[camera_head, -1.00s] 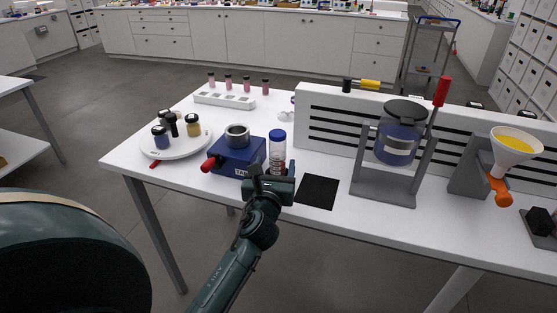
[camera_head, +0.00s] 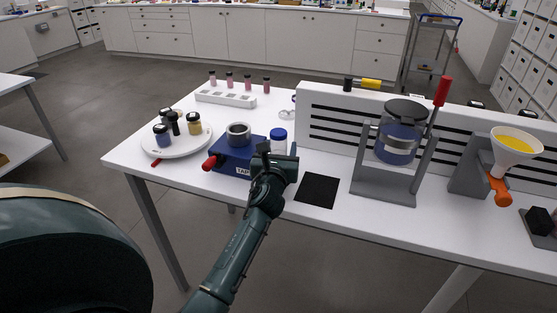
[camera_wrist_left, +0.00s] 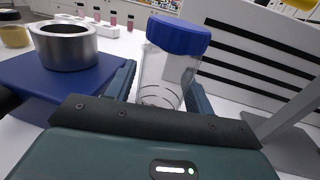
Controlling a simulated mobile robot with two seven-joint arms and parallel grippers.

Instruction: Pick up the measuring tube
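The measuring tube (camera_head: 279,136) is a clear upright cylinder with a blue cap, just right of the blue scale on the table. In the head view my left gripper (camera_head: 275,160) is in front of it and hides its lower part. In the left wrist view the tube (camera_wrist_left: 165,78) stands between the two fingers of my left gripper (camera_wrist_left: 161,92), one finger on each side. The fingers are apart, with narrow gaps beside the tube; any contact is hard to tell. My right gripper is not in view.
The blue scale (camera_head: 234,158) with a metal cup (camera_head: 238,134) stands close on the left. A round white tray (camera_head: 181,148) holds several jars. A black mat (camera_head: 318,190) lies to the right, before a grey stand (camera_head: 384,190). A white rack (camera_head: 225,98) is behind.

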